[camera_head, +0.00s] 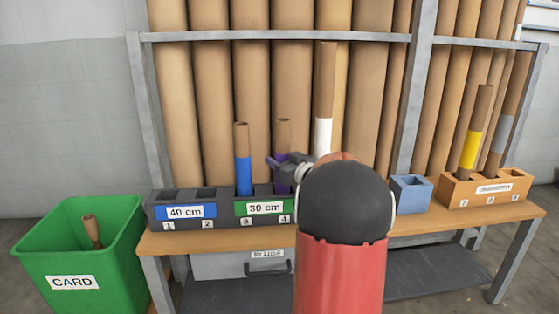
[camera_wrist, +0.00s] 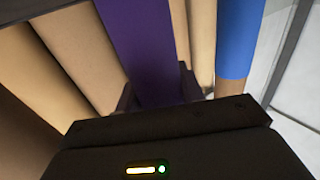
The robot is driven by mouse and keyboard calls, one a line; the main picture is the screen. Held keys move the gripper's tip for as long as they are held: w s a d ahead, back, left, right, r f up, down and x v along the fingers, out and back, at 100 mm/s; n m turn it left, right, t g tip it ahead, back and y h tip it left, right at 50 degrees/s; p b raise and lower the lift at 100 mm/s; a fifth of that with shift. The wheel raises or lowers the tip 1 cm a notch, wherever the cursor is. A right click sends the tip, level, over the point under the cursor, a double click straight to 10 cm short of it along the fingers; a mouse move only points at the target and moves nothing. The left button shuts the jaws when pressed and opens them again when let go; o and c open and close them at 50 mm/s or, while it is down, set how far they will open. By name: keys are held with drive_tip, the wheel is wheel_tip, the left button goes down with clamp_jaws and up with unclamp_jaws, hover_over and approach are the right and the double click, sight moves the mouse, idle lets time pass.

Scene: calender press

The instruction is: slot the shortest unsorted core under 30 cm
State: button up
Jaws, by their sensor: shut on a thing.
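My gripper (camera_head: 284,162) is shut on a short brown core with a purple band (camera_head: 283,175). The core is upright at slot 4 of the dark rack (camera_head: 222,206), above the green 30 cm label (camera_head: 265,208). Whether its lower end is inside the slot I cannot tell. In the wrist view the purple band (camera_wrist: 150,45) runs between the fingers (camera_wrist: 158,92). A blue-banded core (camera_head: 243,172) stands in slot 3. The orange unsorted box (camera_head: 486,190) holds a yellow-banded core (camera_head: 471,150) and a grey-banded core (camera_head: 503,135).
A tall white-banded core (camera_head: 323,135) stands behind my arm, its base hidden. A blue box (camera_head: 411,195) stands on the bench (camera_head: 420,223). Slots 1 and 2, labelled 40 cm (camera_head: 187,211), look empty. A green CARD bin (camera_head: 75,255) holds a core at left.

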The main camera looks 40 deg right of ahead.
drive_tip(key=shift+f, duration=0.15)
drive_tip(key=o, duration=1.1)
drive_tip(key=s, duration=0.7)
drive_tip(key=shift+s+a+p, duration=0.15)
drive_tip(key=shift+s+p, duration=0.25)
